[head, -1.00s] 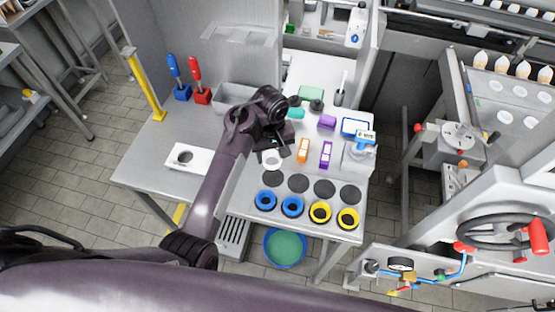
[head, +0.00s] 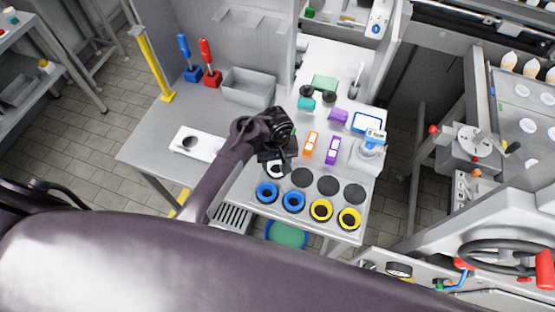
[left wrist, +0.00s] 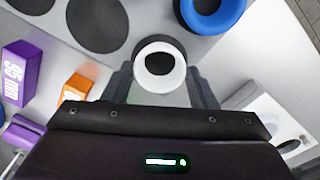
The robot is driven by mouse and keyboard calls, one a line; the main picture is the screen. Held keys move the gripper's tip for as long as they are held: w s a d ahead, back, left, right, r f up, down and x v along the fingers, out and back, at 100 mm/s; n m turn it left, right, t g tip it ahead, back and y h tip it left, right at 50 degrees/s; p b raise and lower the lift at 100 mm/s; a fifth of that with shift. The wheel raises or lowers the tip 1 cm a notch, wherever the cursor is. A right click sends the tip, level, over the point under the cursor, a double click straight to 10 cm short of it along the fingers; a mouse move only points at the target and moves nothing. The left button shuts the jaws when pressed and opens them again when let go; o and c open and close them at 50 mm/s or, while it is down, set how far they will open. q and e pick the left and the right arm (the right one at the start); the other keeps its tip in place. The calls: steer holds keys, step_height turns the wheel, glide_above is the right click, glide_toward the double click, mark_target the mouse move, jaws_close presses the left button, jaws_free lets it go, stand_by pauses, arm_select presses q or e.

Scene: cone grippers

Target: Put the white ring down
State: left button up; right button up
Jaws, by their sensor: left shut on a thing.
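The white ring (head: 273,176) is at the left end of the row of dark round discs, largely hidden by my gripper in the head view. In the left wrist view the white ring (left wrist: 160,84) sits between the two fingers, with a dark hole in its middle. A dark disc (left wrist: 160,39) shows around its far edge, so the ring is over that disc. I cannot tell whether it touches it. My left gripper (head: 276,164) is shut on the ring from above. My right gripper is not in view.
Bare dark discs (head: 328,186) lie to the right. Blue rings (head: 293,202) and yellow rings (head: 321,210) line the front edge. Orange (head: 311,144) and purple (head: 333,150) blocks stand behind. A white plate with a hole (head: 197,144) lies left; a grey bin (head: 249,87) stands behind.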

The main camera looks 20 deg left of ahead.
arm_select(q)
steer(key=o, duration=0.8)
steer(key=shift+w+f, duration=0.1)
steer(key=shift+f, duration=0.05)
steer(key=shift+c, duration=0.2)
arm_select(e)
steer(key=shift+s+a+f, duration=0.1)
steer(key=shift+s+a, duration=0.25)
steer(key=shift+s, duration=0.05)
arm_select(q)
steer(key=shift+r, duration=0.3)
step_height(320, 180, up, 12)
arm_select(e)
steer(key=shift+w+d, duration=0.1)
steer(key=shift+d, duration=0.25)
arm_select(q)
steer(key=shift+f, duration=0.15)
